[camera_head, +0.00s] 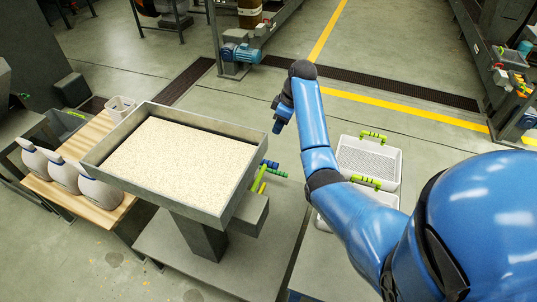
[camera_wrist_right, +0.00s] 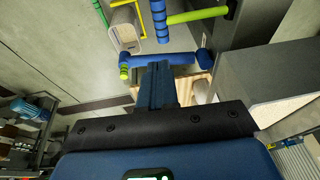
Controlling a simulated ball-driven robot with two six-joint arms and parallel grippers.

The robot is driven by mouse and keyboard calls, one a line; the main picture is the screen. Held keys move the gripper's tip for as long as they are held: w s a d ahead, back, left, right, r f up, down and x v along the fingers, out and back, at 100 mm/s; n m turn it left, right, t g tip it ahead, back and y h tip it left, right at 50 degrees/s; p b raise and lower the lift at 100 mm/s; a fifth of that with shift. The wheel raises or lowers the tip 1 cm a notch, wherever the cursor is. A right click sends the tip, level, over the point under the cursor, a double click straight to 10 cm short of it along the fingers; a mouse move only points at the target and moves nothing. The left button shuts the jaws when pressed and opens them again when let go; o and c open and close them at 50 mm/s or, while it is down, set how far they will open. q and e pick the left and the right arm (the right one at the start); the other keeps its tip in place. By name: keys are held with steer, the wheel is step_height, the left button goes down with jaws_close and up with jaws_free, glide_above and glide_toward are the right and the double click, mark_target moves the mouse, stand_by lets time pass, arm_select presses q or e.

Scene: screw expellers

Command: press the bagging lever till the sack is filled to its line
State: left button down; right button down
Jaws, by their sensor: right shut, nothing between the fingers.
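My right gripper (camera_head: 279,122) is shut and empty, to the right of the big grain-filled hopper in the head view. Blue and green handles (camera_head: 270,164) stick out from the hopper's right side, below the gripper. In the wrist view the shut fingers (camera_wrist_right: 157,84) point at a horizontal blue bar (camera_wrist_right: 165,60) with a green end; I cannot tell whether they touch it. Another handle, green and blue (camera_wrist_right: 198,14), lies beyond. Which handle is the bagging lever is unclear. The sack being filled and its line cannot be made out. My left gripper is out of view.
The hopper (camera_head: 98,150) of pale grain stands on a grey pedestal. White baskets (camera_head: 367,157) with green handles sit beneath my right arm.

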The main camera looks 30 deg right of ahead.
steer(key=shift+w+f, duration=0.1)
glide_above(269, 167)
steer(key=w, duration=0.2)
steer(key=f, duration=0.8)
steer(key=d+f, duration=0.1)
steer(key=f, duration=0.3)
steer(key=shift+f+p, duration=0.2)
steer(key=shift+p, duration=0.2)
steer(key=shift+s+a+f, duration=0.1)
steer(key=shift+f, duration=0.4)
steer(key=f+b, duration=0.1)
steer(key=f, duration=0.1)
steer(key=f+b, duration=0.4)
steer(key=f, duration=0.1)
steer(key=shift+w+d, duration=0.25)
steer(key=shift+f, duration=0.25)
steer(key=shift+s+a, duration=0.1)
steer(key=shift+f, duration=0.1)
